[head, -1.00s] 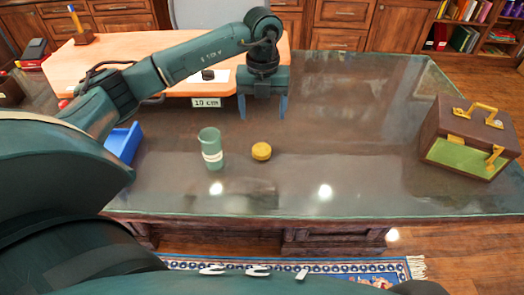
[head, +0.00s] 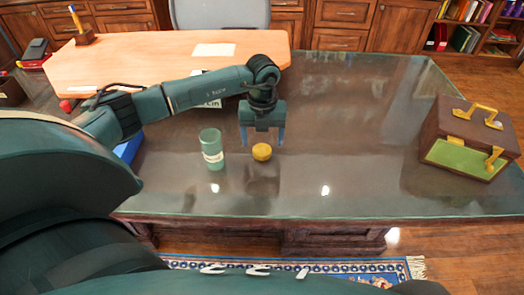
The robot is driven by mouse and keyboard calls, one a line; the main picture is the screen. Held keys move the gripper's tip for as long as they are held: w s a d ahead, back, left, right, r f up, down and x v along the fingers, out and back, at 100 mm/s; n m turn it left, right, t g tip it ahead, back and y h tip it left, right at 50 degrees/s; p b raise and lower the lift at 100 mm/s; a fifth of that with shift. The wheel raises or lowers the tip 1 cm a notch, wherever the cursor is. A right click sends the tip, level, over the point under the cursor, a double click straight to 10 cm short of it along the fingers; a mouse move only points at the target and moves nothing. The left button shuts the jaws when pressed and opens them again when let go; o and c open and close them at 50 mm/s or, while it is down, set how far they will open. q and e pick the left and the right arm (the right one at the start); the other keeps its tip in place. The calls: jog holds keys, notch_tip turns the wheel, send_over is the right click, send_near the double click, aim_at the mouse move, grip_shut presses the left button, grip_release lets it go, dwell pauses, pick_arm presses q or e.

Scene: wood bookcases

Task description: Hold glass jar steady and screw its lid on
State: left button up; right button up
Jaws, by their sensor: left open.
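The green glass jar (head: 211,149) with a pale label band stands upright on the dark glossy desk, left of the lid. The round yellow lid (head: 262,152) lies on the desk to the right of the jar, apart from it. My left gripper (head: 262,140) points down with its two bluish fingers apart, just above and behind the lid. Nothing shows between the fingers; whether they reach to either side of the lid I cannot tell. My right gripper does not show.
A brown case (head: 468,137) with yellow handles stands at the desk's right. A blue tray (head: 130,147) is partly hidden behind my left arm. A light wooden board (head: 150,52) lies at the back left. The middle right of the desk is clear.

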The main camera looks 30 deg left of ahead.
aim_at(262, 150)
pick_arm(q)
jog(key=shift+f, duration=1.85)
jog(key=shift+c, duration=0.3)
jog(key=c, duration=1)
notch_tip(262, 150, up, 10)
